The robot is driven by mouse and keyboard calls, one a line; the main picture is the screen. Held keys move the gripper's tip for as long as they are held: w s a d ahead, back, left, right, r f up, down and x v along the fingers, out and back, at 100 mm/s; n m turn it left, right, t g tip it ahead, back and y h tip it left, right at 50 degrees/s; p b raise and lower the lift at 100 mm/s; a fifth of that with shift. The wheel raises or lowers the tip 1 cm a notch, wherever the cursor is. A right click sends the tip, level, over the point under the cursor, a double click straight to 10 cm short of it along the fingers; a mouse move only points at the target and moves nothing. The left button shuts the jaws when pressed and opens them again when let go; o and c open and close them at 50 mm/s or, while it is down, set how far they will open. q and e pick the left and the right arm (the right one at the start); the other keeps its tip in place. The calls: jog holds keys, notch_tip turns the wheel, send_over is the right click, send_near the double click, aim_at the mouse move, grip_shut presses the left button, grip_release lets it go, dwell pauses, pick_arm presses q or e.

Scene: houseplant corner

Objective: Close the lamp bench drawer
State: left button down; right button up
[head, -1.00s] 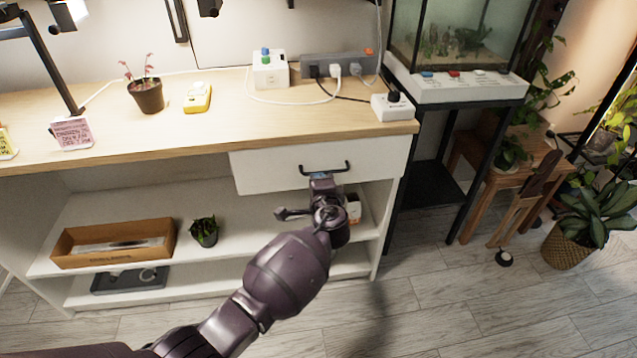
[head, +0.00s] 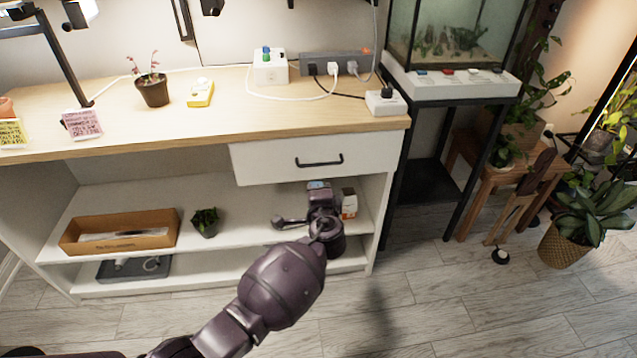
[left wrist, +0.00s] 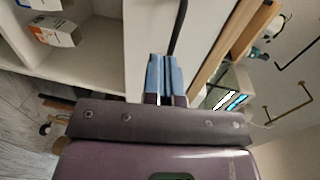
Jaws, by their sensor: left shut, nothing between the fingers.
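The lamp bench drawer (head: 270,163) has a white front with a black bar handle (head: 319,161). Its front looks about flush with the bench edge in the head view; I cannot tell if a small gap is left. My left gripper (head: 319,185) is just below the drawer front, apart from the handle, with nothing in it. In the left wrist view its blue fingers (left wrist: 165,75) are together, and the dark handle (left wrist: 178,28) lies just beyond their tips. My right gripper is in neither view.
The bench top (head: 220,125) carries a potted plant (head: 153,90), a yellow device (head: 201,93) and power strips. The shelf below holds a wooden box (head: 118,233), a small plant (head: 205,221) and a white-orange carton (head: 349,203). A black tank stand (head: 432,183) is at right.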

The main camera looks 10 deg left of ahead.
pick_arm(q)
jog(key=p+v, duration=0.1)
jog(key=v, duration=0.7)
jog(key=shift+s+r+p, duration=0.2)
jog(key=shift+p, duration=0.15)
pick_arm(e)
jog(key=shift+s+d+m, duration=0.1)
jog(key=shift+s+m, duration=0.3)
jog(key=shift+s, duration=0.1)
pick_arm(q)
jog(key=shift+s+a, duration=0.1)
jog(key=shift+a, duration=0.05)
